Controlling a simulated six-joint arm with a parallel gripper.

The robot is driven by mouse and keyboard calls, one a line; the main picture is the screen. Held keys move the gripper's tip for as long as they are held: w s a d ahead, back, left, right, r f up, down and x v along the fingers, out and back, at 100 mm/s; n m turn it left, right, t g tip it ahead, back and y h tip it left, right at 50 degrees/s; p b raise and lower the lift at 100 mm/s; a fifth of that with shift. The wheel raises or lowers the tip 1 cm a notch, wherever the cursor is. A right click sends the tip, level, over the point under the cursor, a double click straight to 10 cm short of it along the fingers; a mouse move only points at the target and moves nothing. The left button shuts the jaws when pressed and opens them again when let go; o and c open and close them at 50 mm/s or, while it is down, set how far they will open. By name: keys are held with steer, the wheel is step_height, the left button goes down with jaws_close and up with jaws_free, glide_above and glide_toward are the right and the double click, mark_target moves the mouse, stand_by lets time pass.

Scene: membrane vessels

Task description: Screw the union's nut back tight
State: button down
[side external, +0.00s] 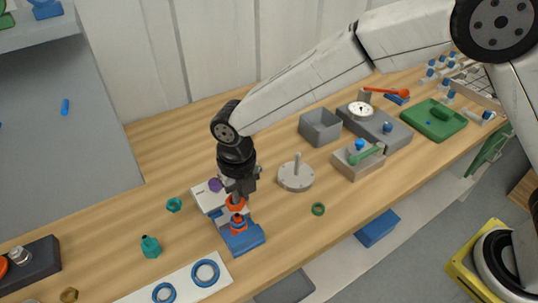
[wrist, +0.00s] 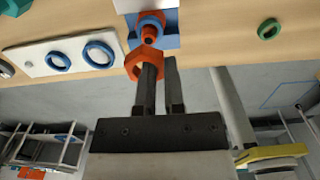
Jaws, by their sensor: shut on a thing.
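The union's orange nut (side external: 235,203), a hexagonal ring, is at the fingertips of my gripper (side external: 238,190). My gripper is shut on it, and it hangs over the blue fixture (side external: 246,242). The orange union body (side external: 238,224) stands in that fixture, just below the nut. In the wrist view the nut (wrist: 132,66) is at the dark fingers (wrist: 158,66), its hole partly open to the left. The union's round orange end (wrist: 150,39) shows beyond it. The nut looks apart from the union; the exact gap is hard to judge.
A white strip with blue rings (side external: 205,273) lies in front left of the fixture. A teal fitting (side external: 151,247) and teal ring (side external: 174,204) are to the left. A grey disc with a post (side external: 296,174) and a green ring (side external: 318,209) are to the right, with bare wood between.

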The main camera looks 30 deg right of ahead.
mark_target(244, 218)
steer(key=shift+f, duration=2.25)
steer(key=shift+s+d+f, duration=0.1)
steer(key=shift+f, duration=0.05)
steer(key=c, duration=0.7)
jaws_free()
steer(key=shift+s, duration=0.1)
steer(key=shift+o, duration=0.2)
steer(key=shift+w+r, duration=0.15)
steer(key=shift+r, duration=2.05)
steer(key=shift+w+r, duration=0.1)
steer(key=shift+r, duration=2.05)
steer(key=shift+o, duration=0.3)
